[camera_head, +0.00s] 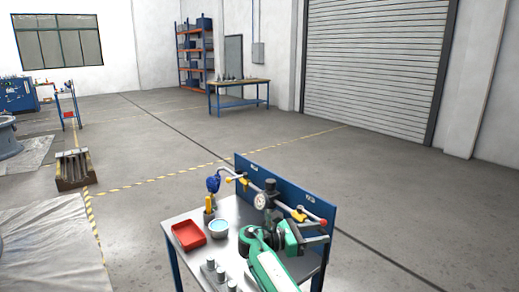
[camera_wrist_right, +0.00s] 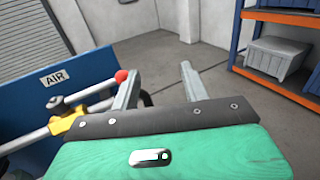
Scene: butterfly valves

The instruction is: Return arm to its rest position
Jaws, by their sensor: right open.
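My right gripper (camera_head: 319,239) is at the right end of the bench in the head view, its green arm rising from the bottom edge. In the right wrist view its two grey fingers (camera_wrist_right: 158,88) are spread apart with nothing between them. My left gripper is out of view.
The bench (camera_head: 180,219) holds a red tray (camera_head: 188,236), a teal-lined bowl (camera_head: 219,227), a round gauge (camera_head: 260,201) and several grey cylindrical parts (camera_head: 210,265). A shelf rack (camera_head: 194,55) and a worktable (camera_head: 238,83) stand far back. The floor beyond the bench is open.

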